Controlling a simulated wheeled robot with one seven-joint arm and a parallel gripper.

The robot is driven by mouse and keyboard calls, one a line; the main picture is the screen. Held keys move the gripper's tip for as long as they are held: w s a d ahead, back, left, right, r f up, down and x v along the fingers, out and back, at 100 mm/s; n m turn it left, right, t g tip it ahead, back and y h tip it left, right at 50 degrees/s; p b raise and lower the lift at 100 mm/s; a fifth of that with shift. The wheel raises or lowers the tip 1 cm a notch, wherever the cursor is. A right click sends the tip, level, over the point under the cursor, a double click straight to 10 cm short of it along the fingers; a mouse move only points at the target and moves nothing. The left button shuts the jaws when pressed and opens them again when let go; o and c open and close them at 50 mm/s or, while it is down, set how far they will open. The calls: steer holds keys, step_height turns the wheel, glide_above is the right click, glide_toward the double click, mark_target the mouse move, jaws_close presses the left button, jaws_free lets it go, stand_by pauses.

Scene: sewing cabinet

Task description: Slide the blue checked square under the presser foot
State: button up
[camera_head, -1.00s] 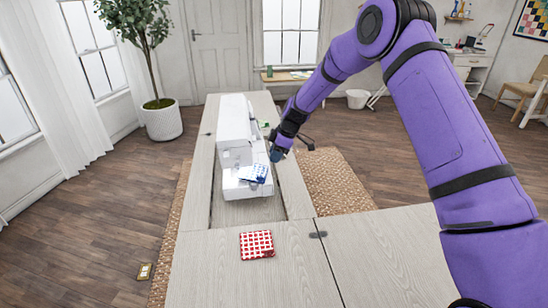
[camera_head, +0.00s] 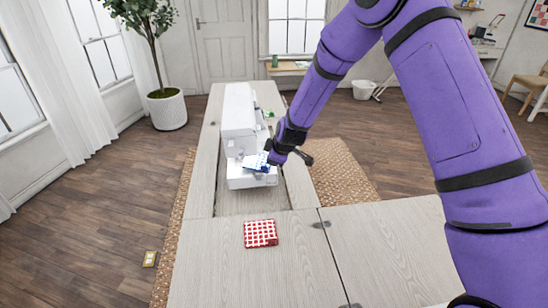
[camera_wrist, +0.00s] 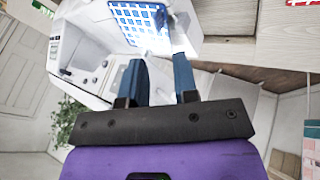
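The blue checked square (camera_head: 257,161) lies on the bed of the white sewing machine (camera_head: 239,128), below the machine's arm. It also shows in the wrist view (camera_wrist: 138,15), just beyond my fingertips. My gripper (camera_head: 269,155) is at the right side of the square, low over the machine bed. In the wrist view my two blue fingers (camera_wrist: 158,62) stand apart with a gap between them, and nothing is clearly gripped. I cannot tell whether a finger touches the square. The presser foot cannot be made out in either view.
A red checked square (camera_head: 261,233) lies on the near part of the wooden cabinet top (camera_head: 215,265). A recess surrounds the machine bed, with bare tabletop in front and at right. A small green item (camera_head: 270,114) lies behind the machine.

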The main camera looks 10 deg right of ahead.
mark_target(265, 169)
steer(key=shift+f, duration=0.1)
steer(key=x, duration=1)
steer(key=shift+w+a+f, duration=0.2)
steer(key=shift+f, duration=0.1)
jaws_close()
